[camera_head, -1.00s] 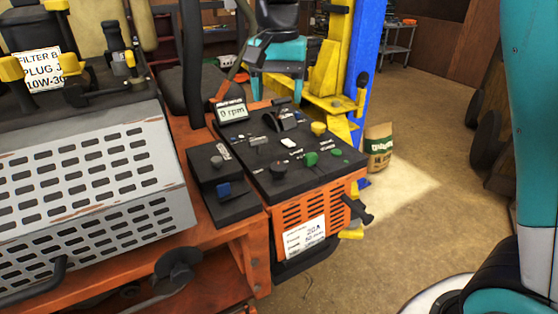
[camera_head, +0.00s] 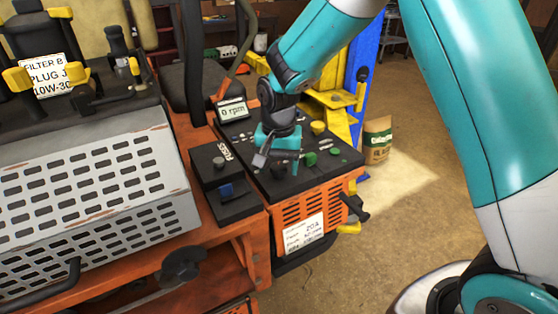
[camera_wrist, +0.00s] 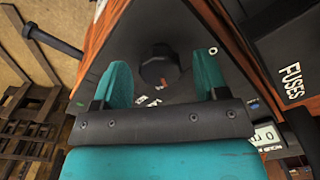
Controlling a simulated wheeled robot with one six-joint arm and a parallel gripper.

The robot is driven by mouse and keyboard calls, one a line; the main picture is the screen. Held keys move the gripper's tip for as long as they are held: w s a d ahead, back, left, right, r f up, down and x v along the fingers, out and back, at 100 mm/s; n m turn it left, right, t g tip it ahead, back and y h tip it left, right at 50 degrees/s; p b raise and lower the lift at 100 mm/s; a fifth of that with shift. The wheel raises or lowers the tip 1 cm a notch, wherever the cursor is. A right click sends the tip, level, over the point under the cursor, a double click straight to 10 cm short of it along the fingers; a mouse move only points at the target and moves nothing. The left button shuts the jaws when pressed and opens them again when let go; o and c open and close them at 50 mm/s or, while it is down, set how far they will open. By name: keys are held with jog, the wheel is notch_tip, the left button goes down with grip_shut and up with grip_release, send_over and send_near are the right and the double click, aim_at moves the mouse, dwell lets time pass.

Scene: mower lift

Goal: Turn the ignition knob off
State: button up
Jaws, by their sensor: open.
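The ignition knob appears to be the round black knob (camera_wrist: 158,68) with an orange mark, on the dark control panel (camera_head: 305,180). In the wrist view it sits between and beyond my gripper's two teal fingers, with the mark towards its lower right. My gripper (camera_wrist: 162,62) is open, a finger on either side of the knob with gaps showing. I cannot tell how far the fingertips are above the panel.
A display (camera_head: 232,110) reads 0 rpm. A black fuse box (camera_head: 215,167) is to the left. A black lever (camera_head: 354,206) sticks out at the panel's right.

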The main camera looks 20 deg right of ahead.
jog(key=shift+f, duration=0.1)
jog(key=c, duration=0.9)
jog(key=shift+n, duration=0.4)
jog(key=n+b, duration=0.1)
jog(key=n, duration=0.4)
jog(key=shift+n, duration=0.4)
jog(key=n, duration=0.5)
jog(key=shift+w, duration=0.1)
jog(key=shift+n, duration=0.3)
jog(key=o, duration=0.9)
